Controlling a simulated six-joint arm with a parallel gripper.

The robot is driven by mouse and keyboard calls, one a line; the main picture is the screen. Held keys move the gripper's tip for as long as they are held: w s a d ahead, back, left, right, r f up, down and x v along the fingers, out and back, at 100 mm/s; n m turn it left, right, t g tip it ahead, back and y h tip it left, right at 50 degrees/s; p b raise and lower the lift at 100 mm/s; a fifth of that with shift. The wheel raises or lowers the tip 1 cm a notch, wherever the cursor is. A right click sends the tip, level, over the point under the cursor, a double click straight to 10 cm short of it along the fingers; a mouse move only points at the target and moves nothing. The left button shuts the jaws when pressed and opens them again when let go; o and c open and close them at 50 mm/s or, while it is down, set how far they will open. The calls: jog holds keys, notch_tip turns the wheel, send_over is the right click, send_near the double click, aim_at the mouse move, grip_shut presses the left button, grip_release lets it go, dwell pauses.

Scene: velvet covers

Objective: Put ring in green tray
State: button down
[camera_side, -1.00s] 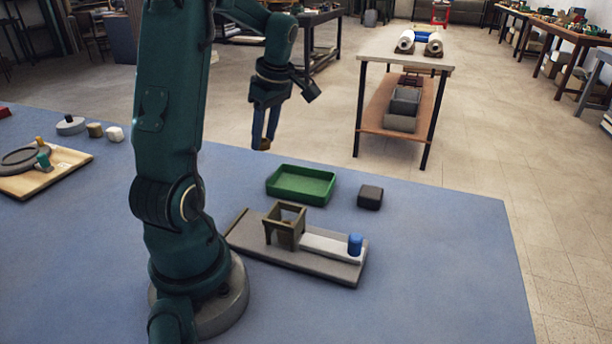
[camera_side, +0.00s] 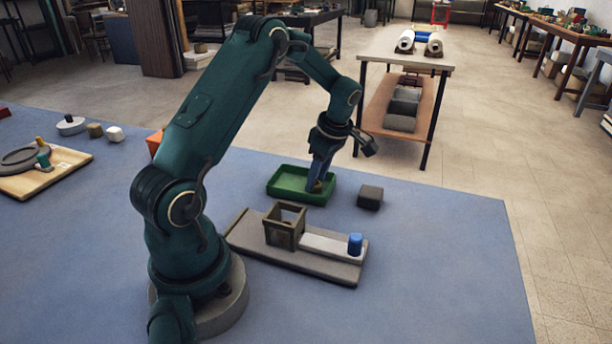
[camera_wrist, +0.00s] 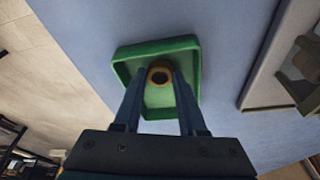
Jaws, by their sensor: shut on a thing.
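The green tray (camera_side: 286,181) lies on the blue table cover behind the grey board. In the wrist view the tray (camera_wrist: 185,45) is straight ahead of my fingers. My gripper (camera_side: 317,186) points down over the right part of the tray. It is shut on a small brown ring (camera_wrist: 160,73), whose dark hole shows between the fingertips in the wrist view. In the side view the ring is a small tan spot at the fingertips, at about the height of the tray. I cannot tell whether it touches the tray floor.
A grey board (camera_side: 315,265) with an open brown frame (camera_side: 284,238) and a blue cylinder (camera_side: 355,244) lies in front of the tray. A dark block (camera_side: 370,197) sits to the tray's right. The right side of the table is clear.

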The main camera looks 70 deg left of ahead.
jog(key=shift+f, duration=0.3)
jog(key=shift+c, duration=2.3)
grip_release()
jog(key=shift+r, duration=0.1)
jog(key=v, duration=1.2)
jog(key=s+d+r+m+t, duration=0.2)
jog(key=s+d+r+m, duration=0.1)
jog(key=d+m, duration=0.25)
jog(key=s+d+r+m+t, duration=0.2)
jog(key=d+r+m, duration=0.1)
jog(key=d+m, duration=0.25)
jog(key=s+d+f+m+t+h, duration=0.2)
jog(key=s+d+m, duration=0.5)
jog(key=m, duration=0.6)
jog(key=shift+s+d+f+t+h, duration=0.25)
jog(key=shift+s+f+t+h, duration=0.25)
jog(key=shift+s, duration=0.65)
jog(key=shift+r, duration=0.15)
